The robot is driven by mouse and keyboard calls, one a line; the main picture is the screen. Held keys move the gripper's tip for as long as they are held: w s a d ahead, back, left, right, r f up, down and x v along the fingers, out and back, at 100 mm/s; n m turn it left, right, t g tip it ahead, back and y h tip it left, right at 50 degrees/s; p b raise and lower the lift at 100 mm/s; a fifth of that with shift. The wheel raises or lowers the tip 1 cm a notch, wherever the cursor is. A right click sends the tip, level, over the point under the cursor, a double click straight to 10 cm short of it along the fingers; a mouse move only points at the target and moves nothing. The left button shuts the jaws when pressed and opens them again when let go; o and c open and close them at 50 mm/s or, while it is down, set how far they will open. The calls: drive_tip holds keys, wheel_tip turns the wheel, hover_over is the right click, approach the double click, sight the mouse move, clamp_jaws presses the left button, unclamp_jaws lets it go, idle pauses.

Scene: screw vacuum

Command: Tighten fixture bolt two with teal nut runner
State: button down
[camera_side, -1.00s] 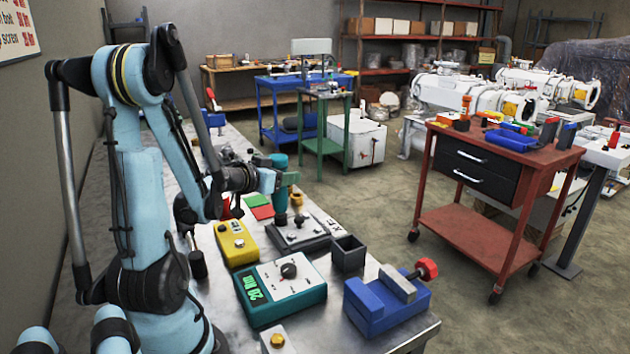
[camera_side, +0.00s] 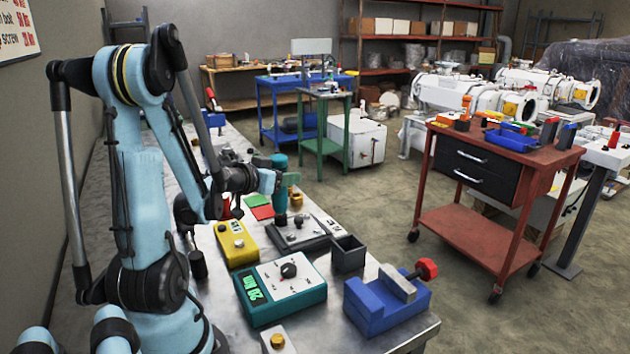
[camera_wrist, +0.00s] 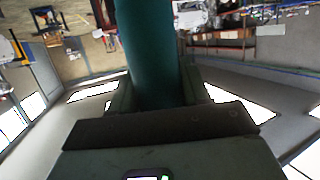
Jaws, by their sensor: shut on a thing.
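My gripper (camera_side: 271,172) is shut on the teal nut runner (camera_side: 280,190), which stands upright between the jaws. The runner's lower end is over the left part of the dark fixture plate (camera_side: 316,241). Whether its tip touches a bolt is too small to tell. Bolts (camera_side: 299,220) show on the plate's pale top, but I cannot tell which is bolt two. In the wrist view the teal runner body (camera_wrist: 153,60) fills the upper middle, between the jaws, and its tip is hidden.
A teal controller box (camera_side: 280,288) with a dial and green display stands in front of the fixture. A yellow box (camera_side: 236,243) is left of it. A dark open bin (camera_side: 348,253) and a blue vise (camera_side: 385,304) stand to the right. Red and green pads (camera_side: 259,207) lie behind.

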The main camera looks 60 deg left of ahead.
sight(281, 156)
drive_tip(key=shift+r, duration=2.5)
drive_tip(key=shift+w, duration=0.1)
